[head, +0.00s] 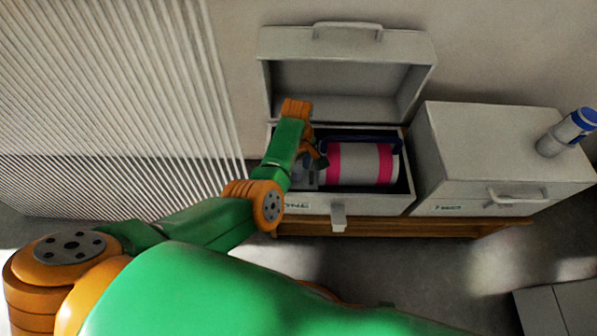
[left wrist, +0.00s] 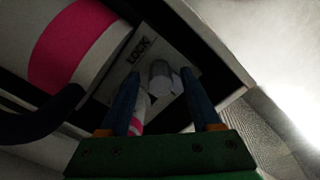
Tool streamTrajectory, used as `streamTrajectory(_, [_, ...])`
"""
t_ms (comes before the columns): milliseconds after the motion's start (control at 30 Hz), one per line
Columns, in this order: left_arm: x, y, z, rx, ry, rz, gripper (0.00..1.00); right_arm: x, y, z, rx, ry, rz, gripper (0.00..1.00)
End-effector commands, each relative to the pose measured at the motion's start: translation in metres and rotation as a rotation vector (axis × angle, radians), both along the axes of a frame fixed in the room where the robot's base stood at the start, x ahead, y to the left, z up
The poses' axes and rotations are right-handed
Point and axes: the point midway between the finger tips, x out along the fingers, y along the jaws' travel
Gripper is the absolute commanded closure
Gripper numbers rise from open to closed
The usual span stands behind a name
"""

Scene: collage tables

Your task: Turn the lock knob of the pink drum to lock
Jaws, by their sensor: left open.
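The pink drum (head: 358,165), white with pink bands, lies on its side in the open grey box marked ONE (head: 375,207). The drum also shows in the left wrist view (left wrist: 68,42). A pale plate marked LOCK (left wrist: 138,48) sits beside the drum's end there and carries the light grey lock knob (left wrist: 160,74). My left gripper (head: 314,166) is at the drum's left end. In the left wrist view its blue fingers (left wrist: 161,76) are open, one on each side of the knob; contact cannot be told. My right gripper is not in view.
The box's lid (head: 346,45) stands raised behind. A closed grey box (head: 500,150) to the right has a blue-capped bottle (head: 567,132) on top. Both stand on a low wooden table (head: 375,228). A dark blue handle (head: 360,137) arches along the drum.

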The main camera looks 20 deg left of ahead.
Motion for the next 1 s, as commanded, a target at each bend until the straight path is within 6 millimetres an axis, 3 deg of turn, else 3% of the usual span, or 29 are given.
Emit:
streamTrajectory(233, [-0.0001, 0.0003, -0.0012, 0.0, 0.0, 0.0, 0.36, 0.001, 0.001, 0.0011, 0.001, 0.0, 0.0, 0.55])
streamTrajectory(467, [-0.0001, 0.0003, -0.0011, 0.001, 0.0, 0.0, 0.98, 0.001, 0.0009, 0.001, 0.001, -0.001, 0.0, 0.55])
streamTrajectory(500, [0.0, 0.0004, -0.0011, 0.001, 0.0, 0.0, 1.0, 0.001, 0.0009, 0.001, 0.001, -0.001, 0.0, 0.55])
streamTrajectory(1000, [-0.0002, 0.0015, 0.0019, 0.002, 0.002, -0.13, 1.0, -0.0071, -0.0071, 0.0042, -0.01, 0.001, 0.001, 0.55])
